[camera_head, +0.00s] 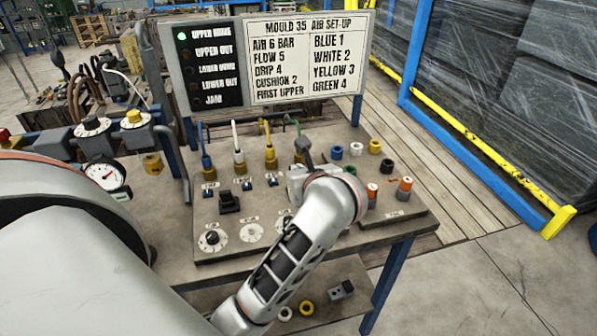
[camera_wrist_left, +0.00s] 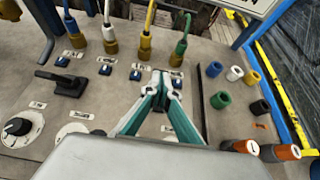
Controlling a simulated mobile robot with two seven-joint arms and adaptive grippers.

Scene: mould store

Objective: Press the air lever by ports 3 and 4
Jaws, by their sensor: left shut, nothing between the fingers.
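The panel carries brass ports with a blue, a white, a yellow (camera_wrist_left: 145,45) and a green (camera_wrist_left: 178,55) hose. My left gripper (camera_head: 296,182) is over the panel, just in front of the yellow and green ports. In the left wrist view its two teal fingers (camera_wrist_left: 161,88) meet at the tips, with nothing held. A dark shape shows at the fingertips. The lever by ports 3 and 4 is mostly hidden behind the fingers, and contact cannot be told. The other black lever (camera_head: 229,201) stands in front of the blue and white ports. My right gripper is not in view.
A sign board (camera_head: 312,58) stands behind the panel. Loose coloured caps (camera_wrist_left: 234,73) and orange-topped parts (camera_head: 404,188) lie right of the gripper. Round dials (camera_head: 212,240) sit at the front left. A pressure gauge (camera_head: 104,174) is further left.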

